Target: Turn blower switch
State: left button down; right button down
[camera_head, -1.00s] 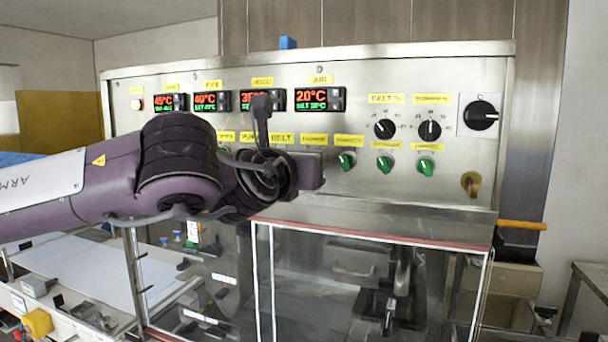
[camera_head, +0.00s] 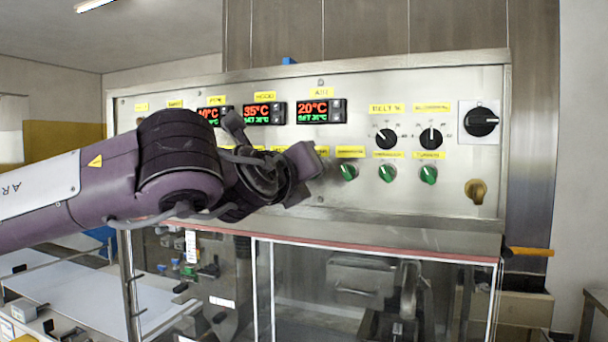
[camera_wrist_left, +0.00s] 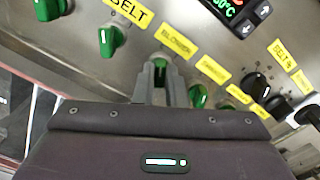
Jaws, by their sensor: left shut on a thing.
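The blower switch (camera_wrist_left: 160,66) is a green knob below the yellow label reading BLOWER in the left wrist view. My left gripper (camera_wrist_left: 157,80) is shut on it, with a finger on each side. In the head view my left gripper (camera_head: 308,172) is against the steel control panel (camera_head: 325,194), rolled at a slant, and it hides the blower switch. My right gripper is in neither view.
More green knobs sit close to the gripper in the same row, such as one just right of it (camera_head: 348,171). Black dials (camera_head: 386,138) and red-green displays (camera_head: 320,111) are above. A clear-fronted cabinet lies below.

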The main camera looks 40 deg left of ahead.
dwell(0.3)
pick_arm(q)
jog(key=c, duration=1.5)
grip_release()
jog(key=b+v, duration=0.3)
jog(key=v, duration=0.4)
jog(key=shift+s, duration=0.35)
